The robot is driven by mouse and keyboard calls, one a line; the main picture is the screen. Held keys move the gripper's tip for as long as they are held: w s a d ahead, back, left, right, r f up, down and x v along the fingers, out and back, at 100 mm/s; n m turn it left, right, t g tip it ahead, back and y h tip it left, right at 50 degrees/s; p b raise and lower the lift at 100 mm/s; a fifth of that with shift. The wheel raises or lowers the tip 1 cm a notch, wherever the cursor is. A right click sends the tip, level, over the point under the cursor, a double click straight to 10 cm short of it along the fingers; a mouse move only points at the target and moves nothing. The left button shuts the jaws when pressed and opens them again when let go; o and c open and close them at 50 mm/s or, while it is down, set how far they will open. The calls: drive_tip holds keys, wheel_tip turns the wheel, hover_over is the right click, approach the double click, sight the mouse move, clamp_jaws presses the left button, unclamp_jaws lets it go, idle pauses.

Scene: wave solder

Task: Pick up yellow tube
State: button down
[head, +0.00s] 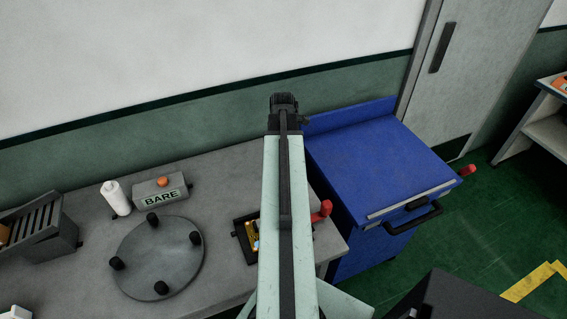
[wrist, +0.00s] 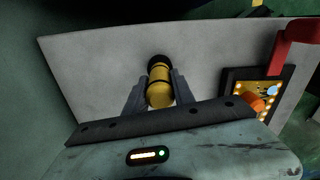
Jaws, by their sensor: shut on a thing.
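The yellow tube (wrist: 159,84) shows in the wrist view, with dark bands and a dark end. It sits between the two fingers of my gripper (wrist: 155,92), which are shut on it. The grey tabletop shows behind the tube. I cannot tell whether the tube touches the table. In the head view my arm hides the tube and the fingertips.
A grey bench (head: 85,265) carries a round plate (head: 160,258) with black knobs, a white bottle (head: 117,198) and a box marked BARE (head: 160,191). A dark tray with a circuit board (wrist: 258,92) lies near a red handle (wrist: 293,45). A blue cabinet (head: 375,155) stands right.

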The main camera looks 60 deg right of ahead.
wheel_tip(320, 180, up, 10)
drive_tip(key=p, duration=1)
drive_tip(key=shift+r, duration=0.15)
